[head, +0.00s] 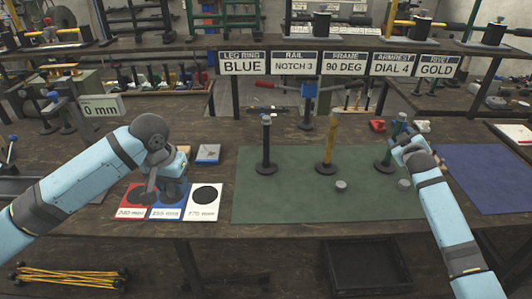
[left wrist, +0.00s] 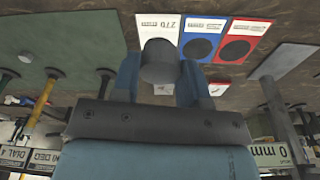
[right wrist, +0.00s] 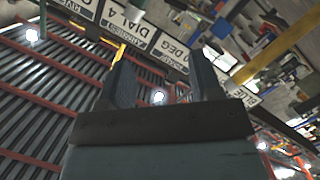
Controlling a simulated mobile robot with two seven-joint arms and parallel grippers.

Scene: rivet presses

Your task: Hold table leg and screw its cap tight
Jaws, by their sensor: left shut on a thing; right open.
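Three table legs stand upright on the green mat (head: 300,203): a black one (head: 266,145), a yellow one (head: 329,148) and a green one (head: 385,157), each on a dark round foot. Two grey caps lie on the mat, one near the middle (head: 341,186) and one to the right (head: 404,184). My left gripper (head: 170,185) is over the coloured cards. In the left wrist view it is shut on a grey cylindrical cap (left wrist: 159,62). My right gripper (head: 405,147) is open beside the green leg, partly covering it. In the right wrist view nothing is between its fingers (right wrist: 160,85).
Red (head: 131,214), blue (head: 165,214) and white (head: 204,214) length cards lie left of the mat. A press (head: 308,97) with a red handle stands behind it. Signs (head: 242,62) hang above. A blue mat (head: 485,178) lies right; the green mat's front is mostly clear.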

